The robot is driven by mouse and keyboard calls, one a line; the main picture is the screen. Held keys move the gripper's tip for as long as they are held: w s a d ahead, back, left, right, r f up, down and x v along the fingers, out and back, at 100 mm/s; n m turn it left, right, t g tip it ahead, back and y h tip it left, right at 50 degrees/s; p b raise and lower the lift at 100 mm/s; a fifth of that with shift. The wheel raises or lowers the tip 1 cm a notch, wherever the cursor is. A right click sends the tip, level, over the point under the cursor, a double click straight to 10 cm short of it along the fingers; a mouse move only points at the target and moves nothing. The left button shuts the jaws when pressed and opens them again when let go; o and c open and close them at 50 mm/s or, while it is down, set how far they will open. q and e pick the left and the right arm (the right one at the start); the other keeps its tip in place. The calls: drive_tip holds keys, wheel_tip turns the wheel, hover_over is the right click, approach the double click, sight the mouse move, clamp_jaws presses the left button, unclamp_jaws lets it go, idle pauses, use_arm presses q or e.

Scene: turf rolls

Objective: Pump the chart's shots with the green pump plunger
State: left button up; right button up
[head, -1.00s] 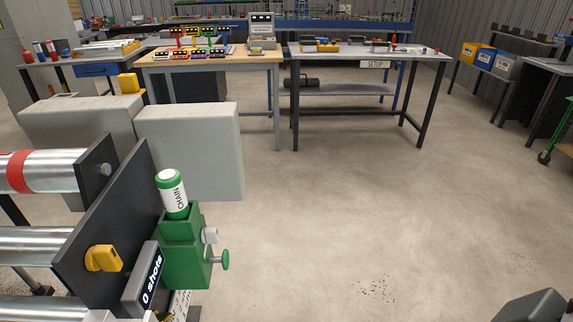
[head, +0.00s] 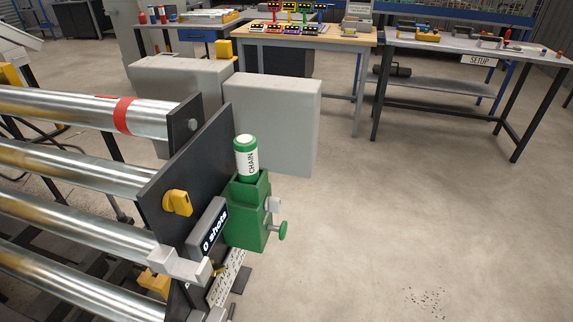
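The green pump (head: 247,222) is mounted at the end of the roller machine, beside its dark end plate. Its plunger, a green round knob (head: 283,231), sticks out on the right side. A white and green canister labelled CHAIN (head: 247,160) stands upright in the top. A dark counter display (head: 214,228) on the left of the pump reads "0 shots". A white plate with dark marks (head: 229,277) hangs below; its marks are too small to read. Neither of my grippers is in view.
Long metal rollers (head: 70,155) fill the left, one with a red band. A yellow knob (head: 177,202) sits on the end plate. Grey boxes (head: 270,120) stand behind. A wooden-topped bench (head: 300,40) and a SETUP table (head: 450,48) are farther back. The floor to the right is clear.

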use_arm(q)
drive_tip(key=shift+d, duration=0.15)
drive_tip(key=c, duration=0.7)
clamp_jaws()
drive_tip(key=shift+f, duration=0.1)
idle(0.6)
